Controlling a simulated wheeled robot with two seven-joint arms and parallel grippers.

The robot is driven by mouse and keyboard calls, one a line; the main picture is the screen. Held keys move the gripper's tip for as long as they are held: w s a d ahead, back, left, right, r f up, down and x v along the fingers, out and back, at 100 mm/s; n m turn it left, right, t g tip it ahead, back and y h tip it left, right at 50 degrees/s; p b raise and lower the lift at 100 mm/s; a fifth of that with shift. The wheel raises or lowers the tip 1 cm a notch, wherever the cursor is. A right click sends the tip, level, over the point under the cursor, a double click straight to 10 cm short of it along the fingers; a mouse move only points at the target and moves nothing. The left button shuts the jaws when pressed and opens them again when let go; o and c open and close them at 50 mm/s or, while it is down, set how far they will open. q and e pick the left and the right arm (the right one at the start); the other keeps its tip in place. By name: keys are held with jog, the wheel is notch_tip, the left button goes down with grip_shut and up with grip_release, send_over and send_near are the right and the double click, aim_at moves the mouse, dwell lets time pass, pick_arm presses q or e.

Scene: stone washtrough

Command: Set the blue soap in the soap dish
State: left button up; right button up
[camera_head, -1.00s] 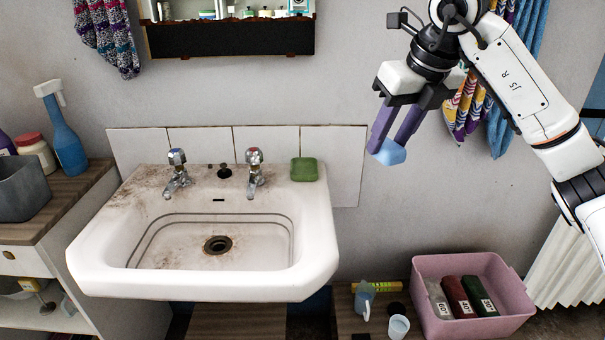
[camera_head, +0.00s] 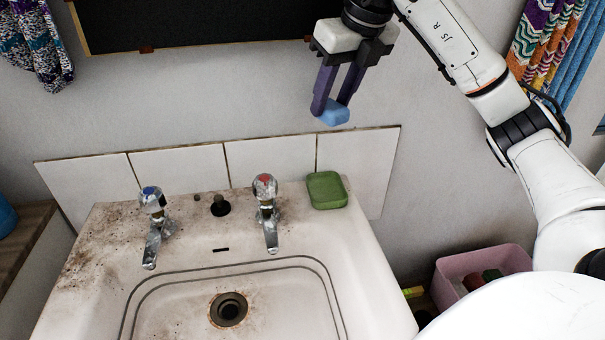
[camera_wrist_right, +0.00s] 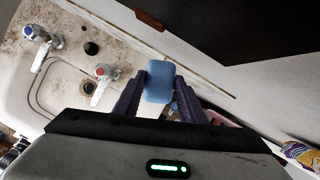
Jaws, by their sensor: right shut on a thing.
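The blue soap (camera_head: 334,114) is held between the purple fingertips of my right gripper (camera_head: 331,108), which is shut on it. The soap also shows in the right wrist view (camera_wrist_right: 158,82), between the two fingers (camera_wrist_right: 155,92). The green soap dish (camera_head: 327,190) sits on the back right corner of the sink's ledge. My right gripper holds the soap in the air above the dish in the head view, clear of it. In the wrist view I cannot make out the dish. My left gripper is not in view.
The white, stained sink (camera_head: 375,290) has a blue-marked tap (camera_head: 153,220) and a red-marked tap (camera_head: 266,208), the latter just left of the dish. White tiles (camera_head: 270,157) stand behind. A dark-fronted cabinet (camera_head: 190,22) hangs above. A pink bin (camera_head: 455,268) stands lower right.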

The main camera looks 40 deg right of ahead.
jog(key=f+b, duration=0.1)
jog(key=f, duration=0.3)
jog(key=f+b, duration=0.1)
jog(key=f, duration=0.3)
jog(key=f+b, duration=0.1)
jog(key=f, duration=0.4)
jog(key=shift+s, duration=0.3)
notch_tip(320, 180, down, 4)
jog(key=shift+f+b, duration=0.15)
jog(key=shift+b, duration=0.35)
jog(key=shift+c, duration=0.6)
jog(key=shift+s+a+f, duration=0.1)
jog(key=shift+f, duration=0.25)
grip_shut()
jog(key=o, duration=1.3)
grip_release()
jog(key=p+v, duration=0.1)
jog(key=v, duration=0.5)
jog(key=p+v, duration=0.1)
jog(key=v, duration=0.5)
jog(key=shift+r, duration=0.2)
